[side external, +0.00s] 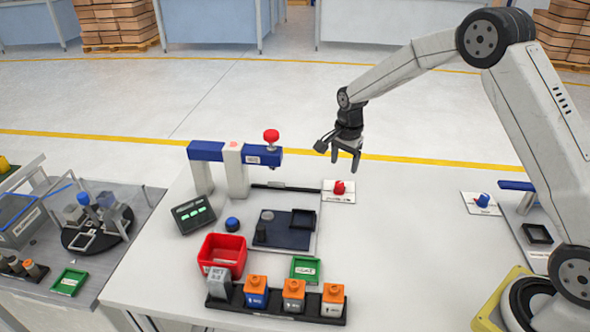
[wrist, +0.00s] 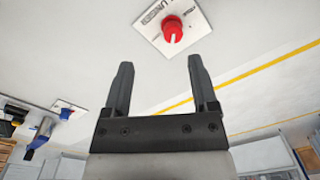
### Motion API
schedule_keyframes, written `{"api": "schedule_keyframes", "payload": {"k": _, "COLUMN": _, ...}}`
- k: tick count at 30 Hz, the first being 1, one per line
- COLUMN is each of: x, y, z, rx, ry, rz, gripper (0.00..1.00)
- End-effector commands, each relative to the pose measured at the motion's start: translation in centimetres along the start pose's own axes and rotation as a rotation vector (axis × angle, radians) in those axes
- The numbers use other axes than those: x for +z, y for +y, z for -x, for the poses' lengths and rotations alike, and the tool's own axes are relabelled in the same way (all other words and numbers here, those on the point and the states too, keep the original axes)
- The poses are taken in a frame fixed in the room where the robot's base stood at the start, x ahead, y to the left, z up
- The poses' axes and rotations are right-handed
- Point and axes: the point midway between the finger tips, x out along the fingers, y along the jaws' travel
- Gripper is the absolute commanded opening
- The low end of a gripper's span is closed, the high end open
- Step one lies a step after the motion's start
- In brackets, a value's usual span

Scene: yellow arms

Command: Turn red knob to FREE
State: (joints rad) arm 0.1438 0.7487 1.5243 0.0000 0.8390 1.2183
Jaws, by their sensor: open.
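The red knob (side external: 339,187) sits on a small white label plate (side external: 330,196) on the white table, right of the press-like fixture. In the wrist view the red knob (wrist: 172,27) shows at the top, beyond the fingertips, on its plate (wrist: 197,21) with printed lettering. Part of the lettering is cut off, and I cannot tell which setting the knob points to. My gripper (side external: 345,160) is open and empty above the table, just above and beside the knob. In the wrist view its two fingers (wrist: 160,66) stand apart with nothing between them.
A blue-and-white fixture (side external: 236,168) with a red top knob stands left. A red bin (side external: 222,253), a green tray (side external: 305,268) and a rack of orange-topped blocks (side external: 280,305) stand in front. A blue knob (side external: 483,200) sits right. Table between the knobs is clear.

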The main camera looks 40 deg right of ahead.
Motion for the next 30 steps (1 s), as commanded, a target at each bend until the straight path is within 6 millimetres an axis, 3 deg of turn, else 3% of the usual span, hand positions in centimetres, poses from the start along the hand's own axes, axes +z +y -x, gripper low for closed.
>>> {"api": "schedule_keyframes", "payload": {"k": 9, "x": -2.0, "y": -1.9, "z": -1.6, "rx": 0.028, "ry": -0.007, "rz": -0.202, "gripper": 0.75}}
{"api": "schedule_keyframes", "payload": {"k": 20, "x": -2.0, "y": -1.9, "z": -2.2, "rx": 0.030, "ry": -0.008, "rz": -0.210, "gripper": 0.75}}
{"api": "schedule_keyframes", "payload": {"k": 30, "x": -1.9, "y": -1.8, "z": -5.6, "rx": 0.030, "ry": -0.009, "rz": -0.209, "gripper": 0.75}}
